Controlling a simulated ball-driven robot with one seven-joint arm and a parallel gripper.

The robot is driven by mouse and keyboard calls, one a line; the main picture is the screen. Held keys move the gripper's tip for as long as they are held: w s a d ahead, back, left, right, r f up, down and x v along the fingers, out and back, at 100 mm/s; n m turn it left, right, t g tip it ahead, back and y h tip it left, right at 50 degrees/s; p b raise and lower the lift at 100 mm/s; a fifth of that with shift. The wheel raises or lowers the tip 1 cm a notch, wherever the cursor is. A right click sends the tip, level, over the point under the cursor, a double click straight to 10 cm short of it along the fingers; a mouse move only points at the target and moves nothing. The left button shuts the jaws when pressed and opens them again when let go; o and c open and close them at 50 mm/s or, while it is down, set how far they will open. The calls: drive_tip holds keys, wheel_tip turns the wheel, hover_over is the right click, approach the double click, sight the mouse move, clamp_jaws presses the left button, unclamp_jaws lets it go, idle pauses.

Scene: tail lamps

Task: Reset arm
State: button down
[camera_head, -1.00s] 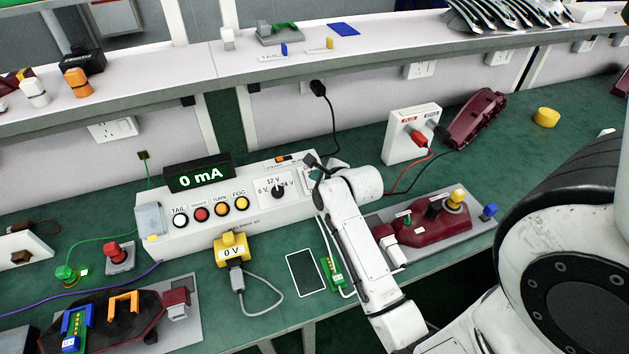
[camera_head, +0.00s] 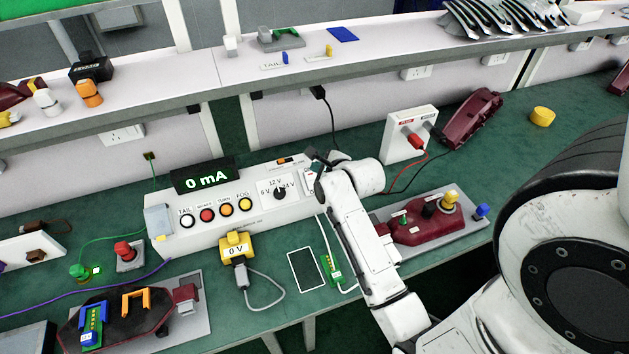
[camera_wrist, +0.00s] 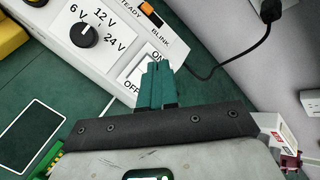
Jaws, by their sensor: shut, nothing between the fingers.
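My gripper (camera_head: 313,162) is at the right end of the white control box (camera_head: 168,245) on the bench. In the wrist view its teal fingers (camera_wrist: 158,82) are together and empty, in front of the ON/OFF switch (camera_wrist: 136,72) and hiding part of it. I cannot tell whether they touch it. My arm reaches in from the lower right, partly over the bench. The voltage knob (camera_wrist: 89,36) with 6, 12 and 24 V marks is to the left of the fingers. The box's display (camera_head: 204,176) reads 0 mA.
A yellow 0 V block (camera_head: 236,247) with a grey cable stands in front of the box. A dark red lamp on a grey plate (camera_head: 462,237) is right of my forearm. A white power box (camera_head: 405,140) stands behind. A shelf (camera_head: 345,65) runs above.

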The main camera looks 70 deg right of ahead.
idle(0.8)
drive_tip(key=a+f+n+g+y+b, duration=0.1)
drive_tip(key=a+f+n+y, duration=0.15)
drive_tip(key=a+n, duration=0.5)
drive_tip(key=a+f+n+g+y+b, duration=0.15)
drive_tip(key=a+f+n, duration=0.25)
drive_tip(key=a+n, duration=0.4)
drive_tip(key=s+a+f+n+g+y, duration=0.1)
drive_tip(key=s+a+n+g, duration=0.1)
drive_tip(key=s+a+n, duration=0.3)
drive_tip(key=s+a+f+n+g+y+b, duration=0.1)
drive_tip(key=s+a+n, duration=0.4)
drive_tip(key=a+n, duration=0.5)
drive_tip(key=shift+s+f+n+g+y, duration=0.2)
drive_tip(key=shift+f+n+g+y, duration=0.2)
drive_tip(key=shift+f+n+g, duration=0.5)
drive_tip(key=shift+r+n, duration=0.15)
drive_tip(key=shift+n, duration=0.1)
